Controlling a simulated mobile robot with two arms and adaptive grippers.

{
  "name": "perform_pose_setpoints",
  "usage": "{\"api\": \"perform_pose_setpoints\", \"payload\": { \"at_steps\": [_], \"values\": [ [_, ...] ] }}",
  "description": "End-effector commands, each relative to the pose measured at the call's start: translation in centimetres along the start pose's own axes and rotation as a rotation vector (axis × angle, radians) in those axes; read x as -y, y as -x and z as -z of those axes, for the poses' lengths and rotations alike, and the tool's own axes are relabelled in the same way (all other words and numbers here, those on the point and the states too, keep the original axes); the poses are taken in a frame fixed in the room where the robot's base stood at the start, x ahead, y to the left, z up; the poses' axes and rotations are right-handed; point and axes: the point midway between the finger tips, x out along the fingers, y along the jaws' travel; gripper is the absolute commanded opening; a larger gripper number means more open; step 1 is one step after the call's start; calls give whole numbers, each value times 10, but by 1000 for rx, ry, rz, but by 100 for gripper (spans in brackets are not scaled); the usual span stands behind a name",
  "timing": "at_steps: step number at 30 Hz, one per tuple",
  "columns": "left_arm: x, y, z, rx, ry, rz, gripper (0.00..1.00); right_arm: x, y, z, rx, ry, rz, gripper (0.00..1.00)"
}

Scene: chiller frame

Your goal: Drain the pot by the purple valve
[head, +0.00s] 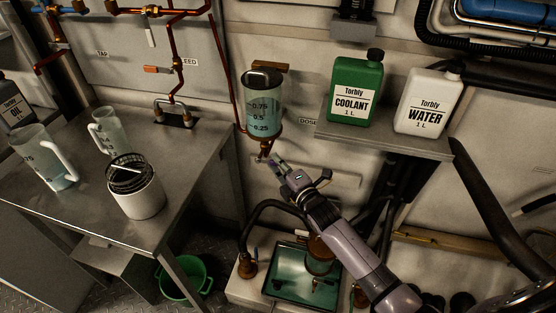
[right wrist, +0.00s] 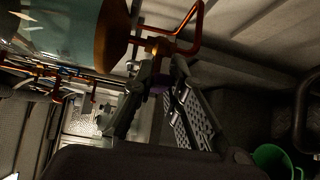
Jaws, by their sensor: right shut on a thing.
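The pot (head: 262,112) is a clear cylinder with level marks, mounted on the wall and holding pale blue-green liquid to about its upper mark. Its copper-coloured bottom and outlet pipe show below it. My right gripper (head: 276,163) reaches up to this outlet from the lower right. In the right wrist view, the pot (right wrist: 60,35) is at the upper left, and my gripper's fingers (right wrist: 162,72) close around the fitting beneath it. A bit of the purple valve (right wrist: 160,88) shows between the fingers; most of it is hidden. My left gripper is not in view.
A green coolant jug (head: 353,92) and a white water jug (head: 427,103) stand on a shelf (head: 400,142) to the right. A steel bench (head: 190,150) with jugs and a strainer is at left. A green bucket (head: 184,282) is on the floor.

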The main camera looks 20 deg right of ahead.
Motion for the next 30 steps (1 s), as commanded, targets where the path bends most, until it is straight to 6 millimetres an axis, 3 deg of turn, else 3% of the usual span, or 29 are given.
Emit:
{"api": "perform_pose_setpoints", "payload": {
  "at_steps": [1, 15, 21, 30],
  "values": [
    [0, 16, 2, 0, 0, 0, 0, -10, 0, -1, 0, 21, 22, 0],
    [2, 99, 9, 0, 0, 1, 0, -31, -3, 2, 0, 262, 260, 0],
    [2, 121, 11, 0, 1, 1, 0, -34, -5, 4, 1, 334, 333, 0],
    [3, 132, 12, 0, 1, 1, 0, -33, -6, 6, 0, 383, 380, 0]
  ]
}}
